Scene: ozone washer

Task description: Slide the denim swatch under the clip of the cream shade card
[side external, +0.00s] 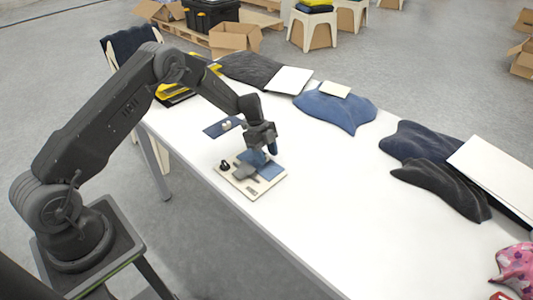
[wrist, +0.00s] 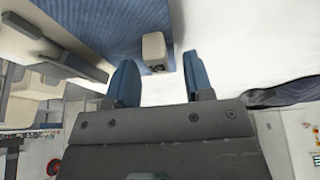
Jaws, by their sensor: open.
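The cream shade card (side external: 242,186) lies flat near the front edge of the white table, with a grey clip (side external: 243,171) on it. Blue denim (side external: 270,171) shows on the card beside the clip, partly hidden by my gripper (side external: 264,151). In the wrist view the denim swatch (wrist: 85,18) fills the upper left, with a cream block (wrist: 153,50) at its edge. The clip (wrist: 62,47) appears along the denim; I cannot tell whether it overlaps it. My gripper (wrist: 161,82) is open, its blue fingertips on either side of the block, with visible gaps.
A dark blue piece (side external: 215,130) with small pale blocks lies behind the card. Folded dark cloths (side external: 440,185), a blue cloth (side external: 335,110) and white boards (side external: 289,80) line the far side. The table's middle right is clear.

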